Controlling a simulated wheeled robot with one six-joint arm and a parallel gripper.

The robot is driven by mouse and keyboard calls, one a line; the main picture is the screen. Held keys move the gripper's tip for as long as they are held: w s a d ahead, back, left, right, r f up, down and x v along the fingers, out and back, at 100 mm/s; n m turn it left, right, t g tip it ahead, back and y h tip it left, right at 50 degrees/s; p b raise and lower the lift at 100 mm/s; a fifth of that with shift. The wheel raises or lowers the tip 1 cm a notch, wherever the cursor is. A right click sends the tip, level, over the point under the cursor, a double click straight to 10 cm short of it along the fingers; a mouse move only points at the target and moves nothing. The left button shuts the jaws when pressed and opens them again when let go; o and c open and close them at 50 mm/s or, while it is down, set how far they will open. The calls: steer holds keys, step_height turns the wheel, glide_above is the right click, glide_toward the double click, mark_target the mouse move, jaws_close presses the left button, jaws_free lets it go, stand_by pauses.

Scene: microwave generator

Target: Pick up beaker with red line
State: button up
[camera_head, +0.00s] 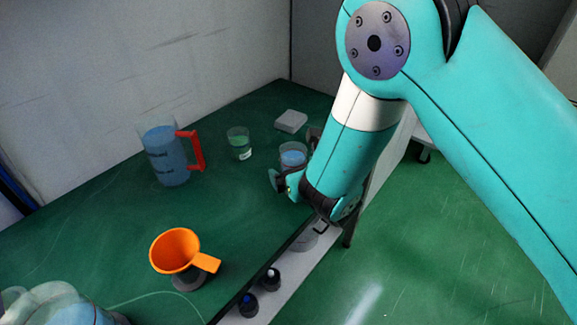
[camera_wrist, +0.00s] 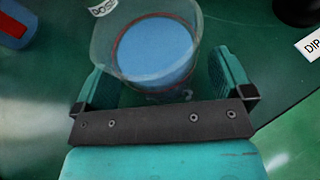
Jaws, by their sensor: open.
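The beaker with a red line (camera_wrist: 150,45) is clear glass with blue liquid. In the wrist view a red ring shows around the liquid, and the beaker stands between the two fingers. In the head view the beaker (camera_head: 292,155) stands near the table's right edge, partly hidden by my gripper. My gripper (camera_head: 296,181) is open at the beaker, with one finger on each side. In the wrist view my gripper (camera_wrist: 165,78) shows a gap on both sides, though contact near the base cannot be told.
Black-capped items (camera_head: 248,305) stand at the front edge.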

steer(key=shift+w+a+f, duration=0.15)
steer(key=shift+w, duration=0.1)
steer(key=c, duration=1.1)
